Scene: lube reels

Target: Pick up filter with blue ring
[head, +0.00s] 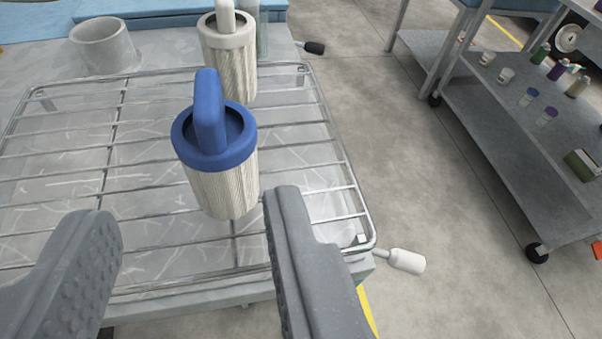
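The filter with the blue ring (214,150) stands upright on the wire rack (108,170) in the head view. It has a pale pleated body, a blue ring and a blue upright handle on top. My gripper (192,220) is open, with its two grey fingers wide apart in the lower left and lower middle. The filter is beyond the fingers, between them in the picture and nearer the right one. Nothing is held. The right fingertip appears close to the filter's lower right side; I cannot tell whether they touch.
A filter with a white ring (231,55) stands just behind the blue one. A grey cup (103,46) is at the back left. A white-tipped handle (406,261) sticks out at the bench's right. A cart (520,130) with small bottles stands right, across open floor.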

